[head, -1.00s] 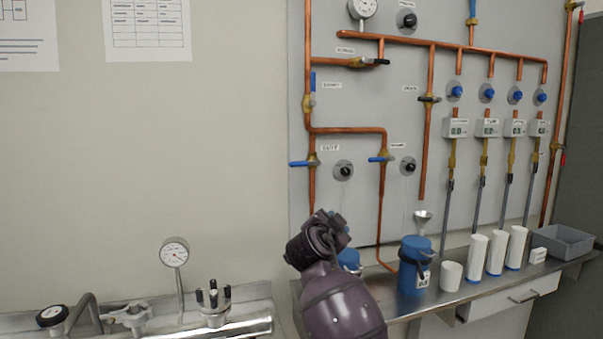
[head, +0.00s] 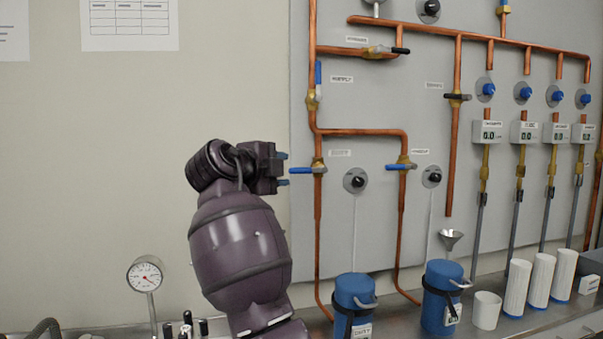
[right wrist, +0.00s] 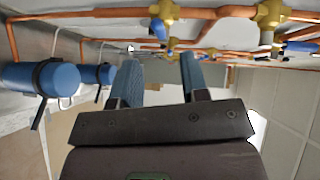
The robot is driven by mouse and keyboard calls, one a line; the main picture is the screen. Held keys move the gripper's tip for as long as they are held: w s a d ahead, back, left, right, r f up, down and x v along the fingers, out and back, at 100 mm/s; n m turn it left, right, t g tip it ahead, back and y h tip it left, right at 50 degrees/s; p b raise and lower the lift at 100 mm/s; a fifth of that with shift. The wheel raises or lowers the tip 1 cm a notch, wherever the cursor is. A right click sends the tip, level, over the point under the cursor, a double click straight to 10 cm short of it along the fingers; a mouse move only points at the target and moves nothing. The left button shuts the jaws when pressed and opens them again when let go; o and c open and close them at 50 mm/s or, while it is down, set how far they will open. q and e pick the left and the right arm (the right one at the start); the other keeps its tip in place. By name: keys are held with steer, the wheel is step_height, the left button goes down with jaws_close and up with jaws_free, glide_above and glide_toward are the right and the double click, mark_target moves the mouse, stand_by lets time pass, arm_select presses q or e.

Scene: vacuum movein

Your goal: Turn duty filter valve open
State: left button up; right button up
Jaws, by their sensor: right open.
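The duty filter valve (head: 318,168) sits on the left vertical copper pipe, under a blurred label. Its blue lever (head: 300,170) lies level across the pipe, pointing left. My right gripper (head: 283,169) is open and empty, its blue fingertips just left of the lever's end, one above and one below its height. The right wrist view shows the open fingers (right wrist: 160,60) and, past them, the valve's brass body (right wrist: 165,11) and blue lever (right wrist: 158,28). I cannot tell whether the fingers touch the lever. My left gripper is out of view.
A similar valve (head: 404,164) with a level blue lever stands to the right. Above is a valve (head: 314,98) with an upright blue lever. Blue canisters (head: 354,292) stand below on the bench. A gauge (head: 146,276) stands at lower left.

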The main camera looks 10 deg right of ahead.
mark_target(298, 171)
steer(key=x, duration=0.8)
steer(key=shift+w+d+f+b, duration=0.1)
steer(key=shift+w+d+b, duration=0.15)
steer(key=shift+w+b, duration=0.05)
jaws_close()
